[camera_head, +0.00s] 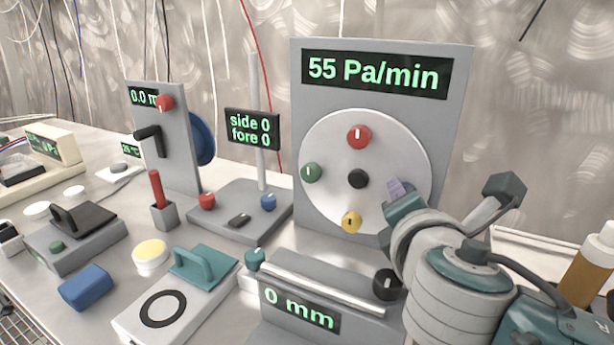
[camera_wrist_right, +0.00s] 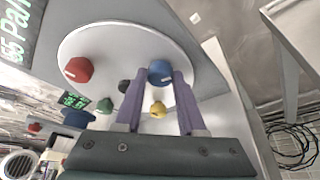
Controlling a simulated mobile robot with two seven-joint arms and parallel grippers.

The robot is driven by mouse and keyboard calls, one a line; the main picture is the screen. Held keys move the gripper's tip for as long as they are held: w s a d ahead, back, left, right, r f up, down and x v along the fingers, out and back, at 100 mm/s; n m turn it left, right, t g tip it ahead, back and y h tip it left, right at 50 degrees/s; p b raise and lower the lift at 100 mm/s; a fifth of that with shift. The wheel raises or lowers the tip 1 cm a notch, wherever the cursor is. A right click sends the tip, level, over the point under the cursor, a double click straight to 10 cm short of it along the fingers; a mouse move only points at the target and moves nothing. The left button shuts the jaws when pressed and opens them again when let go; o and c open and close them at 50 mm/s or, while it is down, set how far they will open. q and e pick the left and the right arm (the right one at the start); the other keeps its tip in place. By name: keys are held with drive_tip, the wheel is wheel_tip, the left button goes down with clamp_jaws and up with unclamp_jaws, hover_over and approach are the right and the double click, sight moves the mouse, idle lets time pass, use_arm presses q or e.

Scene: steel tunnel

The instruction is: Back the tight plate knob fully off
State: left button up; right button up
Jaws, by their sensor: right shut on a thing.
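The grey upright panel (camera_head: 455,65) carries a round pale plate (camera_head: 330,200) with knobs on it. In the head view I see a red knob (camera_head: 358,136) at the top, a green one (camera_head: 311,173) at the left, a yellow one (camera_head: 351,222) at the bottom and a black hub (camera_head: 358,179). The panel's display (camera_head: 377,74) reads 55 Pa/min. My right gripper (camera_head: 397,188) is at the plate's right side and hides the blue knob there. In the right wrist view its purple fingers (camera_wrist_right: 161,75) are shut on the blue knob (camera_wrist_right: 160,71). My left gripper is not in view.
A grey device (camera_head: 300,308) reading 0 mm stands in front of the panel, below my right arm. A white block with a teal handle (camera_head: 205,266) and a stand reading side 0, fore 0 (camera_head: 251,127) are to the left. A brown cylinder (camera_head: 588,262) stands at far right.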

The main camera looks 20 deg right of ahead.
clamp_jaws()
drive_tip(key=shift+w+a+n+g+h+p, duration=0.1)
drive_tip(key=shift+n+g+h+p, duration=0.25)
drive_tip(key=shift+n+g+h, duration=1.45)
drive_tip(key=shift+w+a+n+g+h+p, duration=0.1)
drive_tip(key=shift+n+g+h+p, duration=0.4)
drive_tip(key=shift+n, duration=2.5)
drive_tip(key=shift+w+n+g+h+p, duration=0.15)
drive_tip(key=shift+n+g+h, duration=1)
drive_tip(key=shift+n, duration=1.25)
drive_tip(key=shift+s, duration=0.1)
